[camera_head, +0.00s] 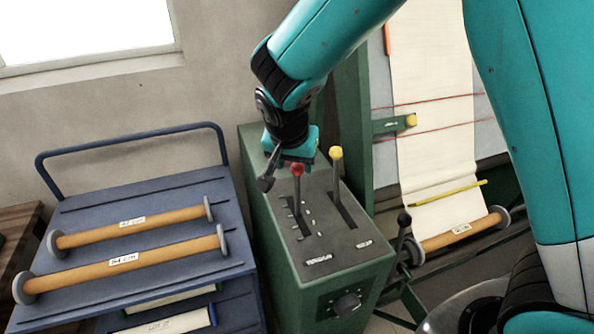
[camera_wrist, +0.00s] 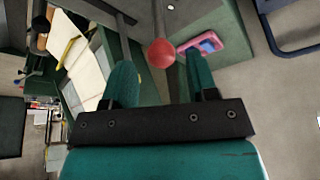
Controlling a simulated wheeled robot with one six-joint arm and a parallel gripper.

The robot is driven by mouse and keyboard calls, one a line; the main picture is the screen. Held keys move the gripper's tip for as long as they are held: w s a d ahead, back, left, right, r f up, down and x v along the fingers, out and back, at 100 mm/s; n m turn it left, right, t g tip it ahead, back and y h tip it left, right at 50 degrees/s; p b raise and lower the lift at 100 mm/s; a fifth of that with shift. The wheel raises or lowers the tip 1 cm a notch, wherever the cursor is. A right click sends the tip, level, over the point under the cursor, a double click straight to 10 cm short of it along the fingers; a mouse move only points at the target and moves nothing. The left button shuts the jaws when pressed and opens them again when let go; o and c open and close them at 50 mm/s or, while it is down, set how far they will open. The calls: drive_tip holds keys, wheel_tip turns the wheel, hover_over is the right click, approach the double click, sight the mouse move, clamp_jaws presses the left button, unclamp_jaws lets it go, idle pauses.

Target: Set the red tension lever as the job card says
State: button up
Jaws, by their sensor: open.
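The red-knobbed lever (camera_head: 297,170) stands on the dark top plate of a green console (camera_head: 320,282), in a slot with several pale marks beside it. Its shaft meets the slot near the far half; the exact mark is unclear. My gripper (camera_head: 285,172) is at the knob, pointing down over the console's far end. The fingers are open and hold nothing. No job card is readable.
A yellow-knobbed lever (camera_head: 336,153) stands close right of the red one. A dial (camera_head: 346,304) is on the console's front. A blue trolley (camera_head: 135,192) with wooden rollers stands left; a cloth frame (camera_head: 435,130) stands right. The wrist view shows a pink-and-blue object (camera_wrist: 207,42) near a finger.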

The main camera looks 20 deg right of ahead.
sight(297, 173)
drive_tip(key=p+x, duration=0.1)
drive_tip(key=x, duration=0.5)
drive_tip(key=shift+w+d+f, duration=0.1)
drive_tip(key=shift+f, duration=0.3)
